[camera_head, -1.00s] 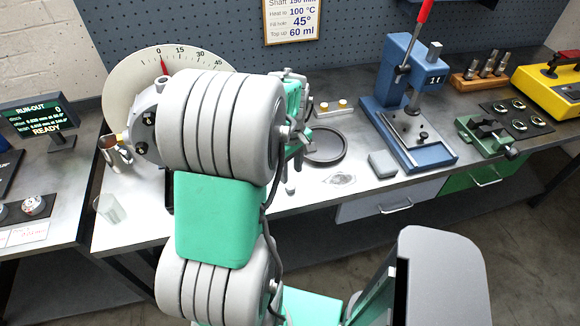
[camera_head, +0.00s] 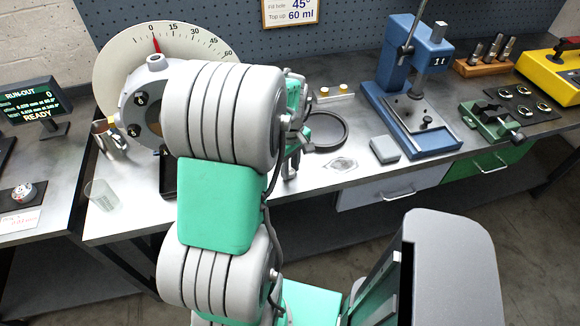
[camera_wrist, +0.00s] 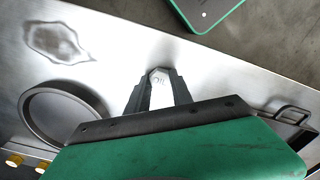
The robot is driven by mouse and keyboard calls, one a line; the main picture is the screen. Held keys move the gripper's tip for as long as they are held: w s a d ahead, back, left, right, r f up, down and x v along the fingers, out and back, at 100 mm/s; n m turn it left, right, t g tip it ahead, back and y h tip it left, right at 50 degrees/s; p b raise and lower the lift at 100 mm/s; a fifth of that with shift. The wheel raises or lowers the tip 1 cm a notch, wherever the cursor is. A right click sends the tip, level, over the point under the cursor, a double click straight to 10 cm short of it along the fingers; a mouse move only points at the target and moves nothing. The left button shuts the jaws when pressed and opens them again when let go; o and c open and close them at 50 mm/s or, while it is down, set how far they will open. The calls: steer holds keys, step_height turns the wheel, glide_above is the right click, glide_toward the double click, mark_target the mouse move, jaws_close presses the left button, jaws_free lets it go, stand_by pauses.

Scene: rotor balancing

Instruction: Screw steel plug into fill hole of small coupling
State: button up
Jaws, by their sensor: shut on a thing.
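My gripper (camera_wrist: 158,80) is shut on a pale grey piece (camera_wrist: 159,93) with faint marks on its face; I cannot tell whether it is the steel plug. Its fingers point toward the bench top, beyond the dark ring. In the head view my gripper (camera_head: 291,165) is partly hidden behind my arm, over the bench. The coupling (camera_head: 136,112), a grey disc with dark bolt holes and a boss (camera_head: 156,62) on top, stands at the left in front of the angle dial (camera_head: 117,66). My arm hides its right side. The fill hole is not clearly visible.
A dark ring tray (camera_head: 344,135) lies right of my gripper; it also shows in the wrist view (camera_wrist: 28,105). A blue press (camera_head: 432,140) and grey box (camera_head: 384,149) stand further right. A metal cup (camera_head: 113,138) and glass beaker (camera_head: 101,194) stand left. Yellow-topped pieces (camera_wrist: 12,160) lie behind the ring.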

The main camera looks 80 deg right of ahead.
jaws_close()
steer(key=shift+r, duration=0.1)
step_height(320, 180, up, 5)
steer(key=p, duration=0.4)
